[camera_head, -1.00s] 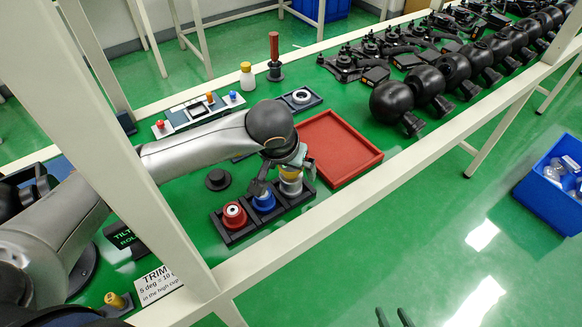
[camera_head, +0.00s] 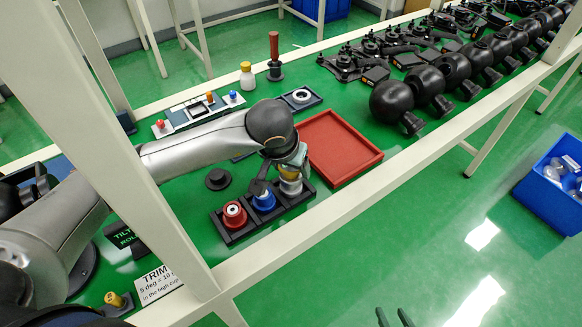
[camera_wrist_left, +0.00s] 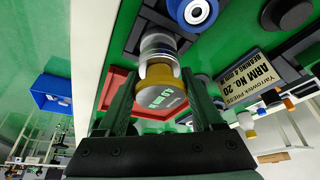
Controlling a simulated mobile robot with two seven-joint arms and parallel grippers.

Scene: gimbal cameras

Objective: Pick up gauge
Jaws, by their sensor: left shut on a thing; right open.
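The gauge (camera_head: 291,188) is a silver cylinder with a yellow band, in the right-hand slot of a black three-slot rack (camera_head: 238,235). In the left wrist view the gauge (camera_wrist_left: 162,97) shows its grey round display face between the fingers. My left gripper (camera_head: 287,171) comes down over it from above and is shut on its yellow-banded upper part. My arm hides part of the gauge in the head view, and I cannot tell whether it is clear of the slot's floor. My right gripper (camera_head: 395,318) shows only as two spread dark fingertips at the bottom edge, empty.
A red (camera_head: 233,214) and a blue (camera_head: 264,201) cylinder share the rack. A red tray (camera_head: 372,158) lies empty to the right. A black round piece (camera_head: 218,179) sits left. Black spheres (camera_head: 391,101) stand farther right. A pale frame beam (camera_head: 330,222) runs along the front.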

